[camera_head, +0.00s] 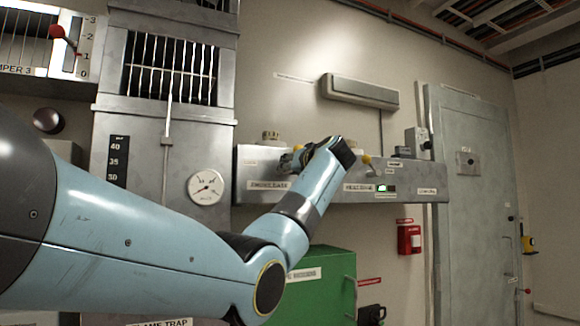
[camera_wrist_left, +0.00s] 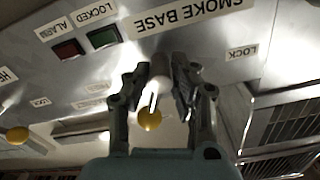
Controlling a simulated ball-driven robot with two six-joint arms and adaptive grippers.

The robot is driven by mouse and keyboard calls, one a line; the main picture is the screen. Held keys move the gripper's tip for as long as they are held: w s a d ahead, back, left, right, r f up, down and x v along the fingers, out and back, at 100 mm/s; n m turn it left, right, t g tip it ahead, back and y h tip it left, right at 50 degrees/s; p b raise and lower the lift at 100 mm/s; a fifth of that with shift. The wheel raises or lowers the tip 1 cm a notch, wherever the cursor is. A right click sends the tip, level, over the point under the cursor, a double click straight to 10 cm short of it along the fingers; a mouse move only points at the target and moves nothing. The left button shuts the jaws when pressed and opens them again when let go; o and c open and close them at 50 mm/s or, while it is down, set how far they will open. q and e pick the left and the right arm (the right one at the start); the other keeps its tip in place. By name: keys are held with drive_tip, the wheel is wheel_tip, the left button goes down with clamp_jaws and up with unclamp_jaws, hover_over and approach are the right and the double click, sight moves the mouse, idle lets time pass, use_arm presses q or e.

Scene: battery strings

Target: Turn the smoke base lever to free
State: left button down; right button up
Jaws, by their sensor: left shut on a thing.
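The smoke base lever (camera_wrist_left: 154,88) is a pale rod with a yellow knob (camera_wrist_left: 150,120), below the SMOKE BASE label (camera_wrist_left: 188,18) in the left wrist view, where the lettering is upside down. My left gripper (camera_wrist_left: 158,78) has its two dark fingers on either side of the rod and is shut on it. A LOCK label (camera_wrist_left: 242,54) is on the panel to the right of the fingers. In the head view my left arm reaches the grey panel (camera_head: 240,160), and my wrist mostly hides the lever. My right gripper is not in view.
A dark red ALARM lamp (camera_wrist_left: 68,50) and a green LOCKED lamp (camera_wrist_left: 103,37) sit beside the label. A second yellow knob (camera_wrist_left: 17,135) is at the left. A green box (camera_head: 325,262) stands below the panel, and a grey door (camera_head: 475,200) is at the right.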

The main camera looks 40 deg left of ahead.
use_arm(q)
drive_tip(key=shift+r+m+p, duration=0.15)
drive_tip(key=shift+m+p, duration=0.4)
drive_tip(key=shift+m, duration=0.95)
drive_tip(key=c, duration=1.1)
unclamp_jaws()
drive_tip(key=shift+w, duration=0.15)
